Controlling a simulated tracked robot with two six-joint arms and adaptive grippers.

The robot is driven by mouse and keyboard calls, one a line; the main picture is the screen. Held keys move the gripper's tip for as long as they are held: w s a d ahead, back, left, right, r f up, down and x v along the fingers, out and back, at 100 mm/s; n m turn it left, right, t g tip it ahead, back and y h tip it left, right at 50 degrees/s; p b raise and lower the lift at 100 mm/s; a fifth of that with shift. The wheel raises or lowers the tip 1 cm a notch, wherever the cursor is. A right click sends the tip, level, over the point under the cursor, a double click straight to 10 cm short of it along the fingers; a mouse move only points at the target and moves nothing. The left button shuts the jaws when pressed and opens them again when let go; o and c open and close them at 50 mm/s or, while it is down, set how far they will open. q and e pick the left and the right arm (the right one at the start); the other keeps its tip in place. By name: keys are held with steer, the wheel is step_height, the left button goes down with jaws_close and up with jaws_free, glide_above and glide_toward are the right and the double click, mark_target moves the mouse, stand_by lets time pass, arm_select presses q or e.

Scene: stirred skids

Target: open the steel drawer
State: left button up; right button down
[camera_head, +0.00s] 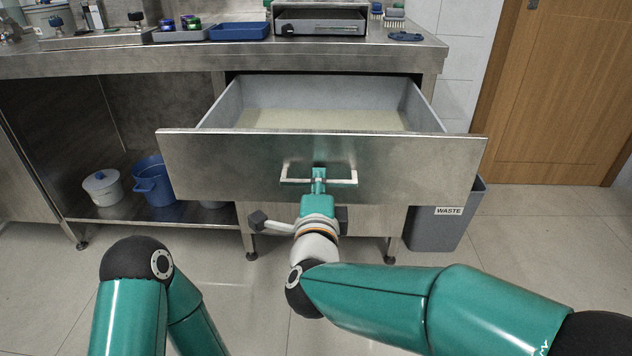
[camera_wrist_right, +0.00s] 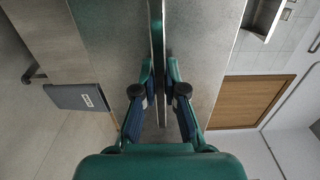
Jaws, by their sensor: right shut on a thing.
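The steel drawer (camera_head: 390,165) is pulled well out of the counter in the head view, and its grey inside shows empty with a pale floor. Its bar handle (camera_head: 342,182) is on the middle of the front panel. My right gripper (camera_head: 318,178) is at the handle, shut on it. In the right wrist view the two fingers of the right gripper (camera_wrist_right: 159,90) close on the handle bar (camera_wrist_right: 157,45), with the drawer front (camera_wrist_right: 190,40) behind. My left gripper is out of the head view; only part of the left arm shows at the lower left.
A grey waste bin (camera_head: 432,232) stands right of the drawer. A blue bucket (camera_head: 153,184) and a white pot (camera_head: 102,188) are on the lower shelf. Trays and an appliance (camera_head: 320,22) stand on the steel counter (camera_head: 130,58). A wooden door (camera_head: 555,95) is at right.

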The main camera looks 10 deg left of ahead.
steer(key=shift+f, duration=0.3)
steer(key=c, duration=1.2)
jaws_free()
steer(key=shift+r, duration=0.15)
steer(key=s, duration=0.5)
steer(key=s+d, duration=0.1)
steer(key=s, duration=0.1)
steer(key=shift+s+d, duration=0.1)
steer(key=shift+s, duration=0.05)
